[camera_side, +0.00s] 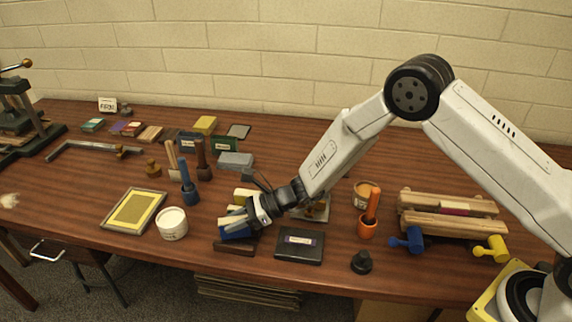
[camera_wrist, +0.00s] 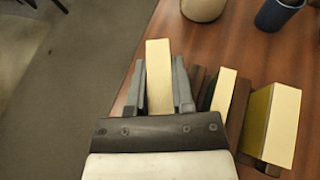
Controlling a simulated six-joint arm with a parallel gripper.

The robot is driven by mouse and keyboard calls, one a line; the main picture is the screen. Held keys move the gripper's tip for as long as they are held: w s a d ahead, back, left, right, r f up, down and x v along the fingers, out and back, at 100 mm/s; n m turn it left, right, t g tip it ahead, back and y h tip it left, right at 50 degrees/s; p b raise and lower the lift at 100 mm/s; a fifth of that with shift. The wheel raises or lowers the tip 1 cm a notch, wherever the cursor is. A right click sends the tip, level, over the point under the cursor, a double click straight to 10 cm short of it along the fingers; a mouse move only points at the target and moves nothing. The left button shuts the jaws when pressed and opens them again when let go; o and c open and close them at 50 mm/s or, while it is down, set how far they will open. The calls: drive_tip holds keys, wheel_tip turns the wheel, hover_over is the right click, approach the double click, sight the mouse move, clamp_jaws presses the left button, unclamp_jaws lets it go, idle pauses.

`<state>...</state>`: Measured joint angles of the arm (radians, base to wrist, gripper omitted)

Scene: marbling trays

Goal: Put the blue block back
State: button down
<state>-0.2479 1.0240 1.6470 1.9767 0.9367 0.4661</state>
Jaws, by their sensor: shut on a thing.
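The blue block (camera_side: 237,232) is held between the fingers of my gripper (camera_side: 238,219), near the front edge of the table. In the wrist view the two grey fingers of my gripper (camera_wrist: 160,72) stand on either side of the block's pale face (camera_wrist: 158,62), and its blue side is hidden there. A dark wooden piece (camera_side: 234,248), perhaps a holder, lies just below the block in the side view. I cannot tell whether the block touches it. Other pale-faced blocks stand to the right in the wrist view, one narrow (camera_wrist: 224,88) and one with a yellow side (camera_wrist: 283,125).
A white tub (camera_side: 172,224) and a yellow framed screen (camera_side: 134,211) lie to the left. A dark flat box (camera_side: 299,245) and a black knob (camera_side: 361,262) lie to the right. A blue cup with a tool (camera_side: 190,194) stands behind. The table's front edge is close.

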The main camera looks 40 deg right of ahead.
drive_tip(key=shift+c, duration=2.4)
unclamp_jaws()
drive_tip(key=shift+r, duration=0.15)
drive_tip(key=shift+s+d+r, duration=0.15)
drive_tip(key=shift+d+r, duration=0.05)
drive_tip(key=shift+d, duration=0.25)
drive_tip(key=v, duration=1.1)
drive_tip(key=shift+s, duration=0.1)
